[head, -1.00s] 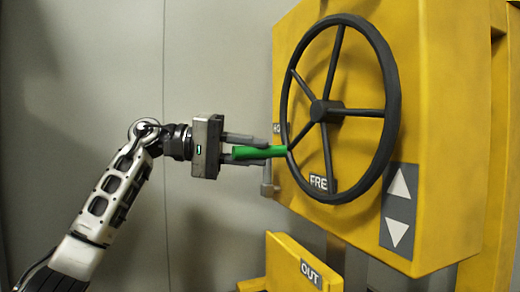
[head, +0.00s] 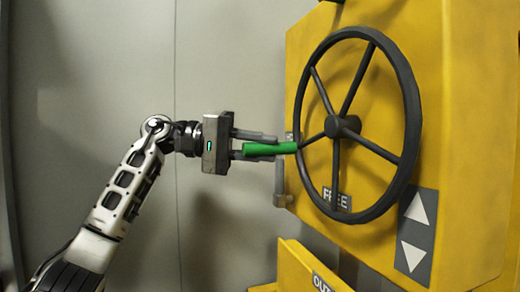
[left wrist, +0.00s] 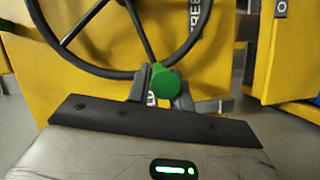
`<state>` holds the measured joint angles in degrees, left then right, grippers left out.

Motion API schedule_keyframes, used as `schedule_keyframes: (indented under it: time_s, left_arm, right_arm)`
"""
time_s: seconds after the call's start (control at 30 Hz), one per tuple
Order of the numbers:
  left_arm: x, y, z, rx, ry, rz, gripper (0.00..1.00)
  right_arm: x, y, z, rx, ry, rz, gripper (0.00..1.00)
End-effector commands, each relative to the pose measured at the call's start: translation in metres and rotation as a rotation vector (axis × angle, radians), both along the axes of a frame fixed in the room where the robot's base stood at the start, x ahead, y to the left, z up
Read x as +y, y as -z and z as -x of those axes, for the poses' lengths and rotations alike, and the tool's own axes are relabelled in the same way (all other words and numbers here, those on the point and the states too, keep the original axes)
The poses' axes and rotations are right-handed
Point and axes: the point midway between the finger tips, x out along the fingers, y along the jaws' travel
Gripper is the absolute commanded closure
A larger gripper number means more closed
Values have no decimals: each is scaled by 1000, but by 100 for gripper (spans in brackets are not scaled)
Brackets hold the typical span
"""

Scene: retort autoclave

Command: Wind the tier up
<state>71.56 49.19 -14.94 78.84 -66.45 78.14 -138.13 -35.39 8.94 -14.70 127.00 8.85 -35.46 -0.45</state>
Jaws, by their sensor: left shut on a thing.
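A black five-spoke handwheel (head: 412,105) stands on the front of the yellow housing. A green handle (head: 270,148) sticks out from the left side of its rim. My left gripper (head: 284,146) comes in from the left and is shut on the green handle. In the left wrist view the handle's round end (left wrist: 164,81) sits between the fingers, with the wheel rim (left wrist: 95,70) behind it. My right gripper is not in view.
The yellow housing (head: 465,120) bears a grey plate with up and down arrows (head: 416,230). A FREE label (head: 345,203) shows through the wheel. A grey lever (head: 280,180) is beside the wheel's lower left. A yellow block with an OUT label (head: 325,284) is below. A grey wall (head: 90,80) is behind.

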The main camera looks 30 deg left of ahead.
Motion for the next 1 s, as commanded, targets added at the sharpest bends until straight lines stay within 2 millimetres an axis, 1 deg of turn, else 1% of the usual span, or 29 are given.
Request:
schedule_keyframes:
  time_s: [0.03,0.1,0.43,0.57,0.67,1.0]
  left_arm:
    - [-2,-9,4,-16,7,13,73]
    - [-2,-8,3,-16,7,13,57]
    - [-1,-4,2,-8,5,5,57]
    - [6,-4,5,-7,4,5,57]
    - [20,-5,12,-6,0,4,57]
    - [91,-16,50,-7,0,7,57]
  right_arm:
    - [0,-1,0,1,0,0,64]
    - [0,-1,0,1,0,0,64]
    - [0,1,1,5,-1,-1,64]
    - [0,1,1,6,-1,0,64]
    - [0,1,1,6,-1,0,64]
    - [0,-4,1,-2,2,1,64]
